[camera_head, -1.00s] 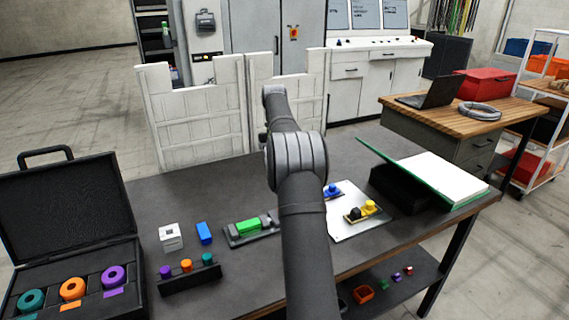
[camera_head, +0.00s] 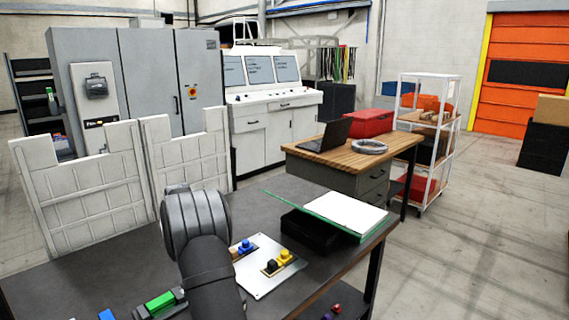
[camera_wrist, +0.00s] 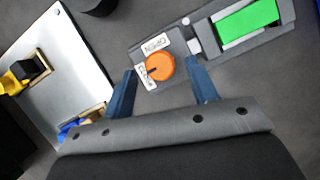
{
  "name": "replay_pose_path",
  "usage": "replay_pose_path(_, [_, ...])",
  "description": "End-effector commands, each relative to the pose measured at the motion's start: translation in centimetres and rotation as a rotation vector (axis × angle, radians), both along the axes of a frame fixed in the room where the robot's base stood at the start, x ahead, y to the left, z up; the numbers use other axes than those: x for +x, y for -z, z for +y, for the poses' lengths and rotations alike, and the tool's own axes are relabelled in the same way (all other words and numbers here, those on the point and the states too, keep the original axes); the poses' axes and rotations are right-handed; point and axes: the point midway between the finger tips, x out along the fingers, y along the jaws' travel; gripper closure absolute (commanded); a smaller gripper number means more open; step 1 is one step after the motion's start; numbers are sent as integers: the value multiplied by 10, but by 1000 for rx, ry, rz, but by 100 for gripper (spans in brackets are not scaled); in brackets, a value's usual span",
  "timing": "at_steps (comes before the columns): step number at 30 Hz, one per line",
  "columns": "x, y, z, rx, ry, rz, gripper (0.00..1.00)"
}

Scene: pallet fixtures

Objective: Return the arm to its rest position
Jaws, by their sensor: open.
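My gripper (camera_wrist: 161,72) shows in the wrist view with its two blue fingers apart and nothing held between them. An orange knob (camera_wrist: 162,66) on a grey fixture (camera_wrist: 288,38) appears between and just beyond the fingertips; I cannot tell the gap. A label above the knob reads OPEN upside down, and the knob's dark mark points toward another label at its left. A green block (camera_wrist: 248,20) lies in the same fixture. In the head view, the green block (camera_head: 160,302) is at the bottom left, and my arm hides the gripper and knob.
A white plate (camera_head: 262,286) with blue, black and yellow pieces lies right of my arm. A black box and green-edged open panel (camera_head: 335,212) stand at the table's right. White panels (camera_head: 85,195) rise along the back edge. A blue block (camera_head: 106,315) is partly visible.

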Motion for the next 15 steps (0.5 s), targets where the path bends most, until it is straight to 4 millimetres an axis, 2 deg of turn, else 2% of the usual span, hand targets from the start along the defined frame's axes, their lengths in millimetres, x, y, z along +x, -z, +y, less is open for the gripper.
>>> replay_pose_path(6, [-6, 16, -4, 0, 0, 0, 47])
replay_pose_path(15, [-6, 16, -4, 1, 8, -1, 47])
